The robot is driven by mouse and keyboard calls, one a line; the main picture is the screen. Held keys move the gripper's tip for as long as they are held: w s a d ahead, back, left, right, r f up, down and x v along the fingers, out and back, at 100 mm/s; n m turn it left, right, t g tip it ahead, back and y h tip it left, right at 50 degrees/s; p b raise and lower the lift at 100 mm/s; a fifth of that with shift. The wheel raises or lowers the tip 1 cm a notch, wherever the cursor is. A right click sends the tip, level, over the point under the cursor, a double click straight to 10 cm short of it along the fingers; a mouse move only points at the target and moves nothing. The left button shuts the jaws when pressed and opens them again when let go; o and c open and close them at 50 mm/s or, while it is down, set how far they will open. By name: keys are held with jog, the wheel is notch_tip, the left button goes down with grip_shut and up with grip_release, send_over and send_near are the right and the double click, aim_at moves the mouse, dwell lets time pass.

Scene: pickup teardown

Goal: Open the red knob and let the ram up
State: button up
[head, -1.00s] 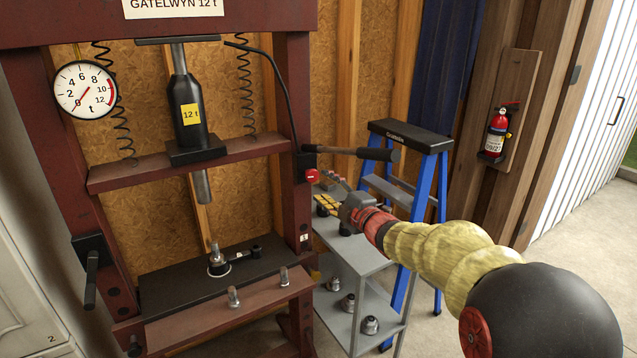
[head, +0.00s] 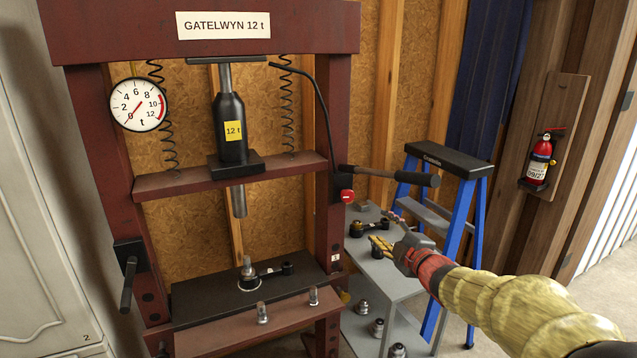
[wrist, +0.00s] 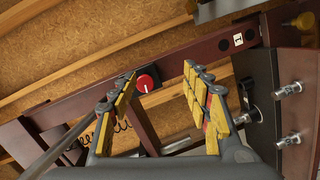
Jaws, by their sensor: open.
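The red knob (head: 347,196) sits on a dark block on the right post of the maroon press (head: 335,120), just below the base of the pump handle (head: 400,177). It also shows in the wrist view (wrist: 146,83), round with a white mark, framed between the fingers. The ram (head: 239,201) hangs below the black jack (head: 231,130), above the part on the press bed and apart from it. My gripper (head: 386,243) is open and empty, right of the press and lower than the knob. Its yellow-padded fingers (wrist: 162,100) are spread in the wrist view.
A grey shelf cart (head: 385,290) with several metal parts stands right of the press. A blue stepladder (head: 450,190) stands behind my arm. The pressure gauge (head: 139,105) hangs at left. A fire extinguisher (head: 539,160) is on the right wall.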

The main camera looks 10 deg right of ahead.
jog(key=s+d+f+m+g+h, duration=0.35)
jog(key=d+f+m, duration=0.25)
jog(key=f, duration=0.2)
jog(key=s+d+f+m+g+h, duration=0.25)
jog(key=s+m+g, duration=0.3)
jog(key=s, duration=0.75)
jog(key=s+a+r+m+g+y+p, duration=0.1)
jog(key=s+a+m+g, duration=0.3)
jog(key=s, duration=0.6)
jog(key=s+a+m+t+y+p, duration=0.1)
jog(key=s+a+m, duration=0.1)
jog(key=s+a, duration=0.6)
jog(key=s+a+r+n+t+p, duration=0.1)
jog(key=s+a+r+p, duration=0.1)
jog(key=s+r, duration=0.5)
jog(key=shift+s+a+y, duration=0.25)
jog(key=shift+a+y, duration=0.15)
jog(key=shift+a, duration=0.5)
